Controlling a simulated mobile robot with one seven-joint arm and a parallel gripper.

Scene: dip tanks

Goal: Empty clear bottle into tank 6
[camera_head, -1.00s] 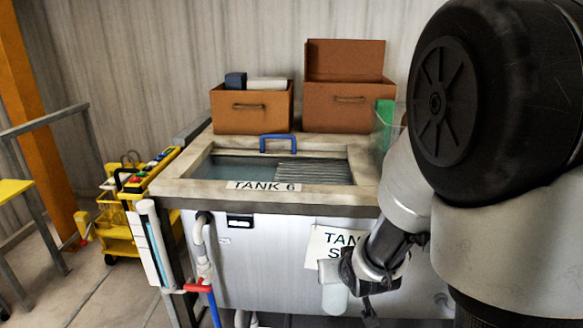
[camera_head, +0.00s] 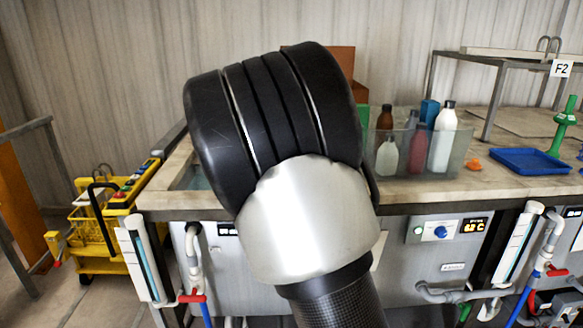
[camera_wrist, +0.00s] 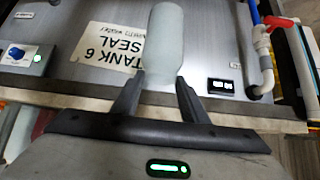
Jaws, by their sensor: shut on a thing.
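In the wrist view, my gripper (camera_wrist: 156,92) is shut on the clear bottle (camera_wrist: 164,38), a pale, frosted-looking bottle held between the two black fingers. Its far end points away from my gripper, in front of the tank's front panel. In the head view my arm hides both gripper and bottle. Tank 6 (camera_head: 158,198) stands behind my arm; only its left rim, a sliver of liquid and parts of its front show. A sign reading "TANK 6 SEAL" (camera_wrist: 106,45) is on the front panel in the wrist view.
A clear bin (camera_head: 440,165) of several bottles stands on the counter right of my arm. A yellow cart (camera_head: 95,225) stands left. Pipes (camera_head: 193,250) run down the tank's front.

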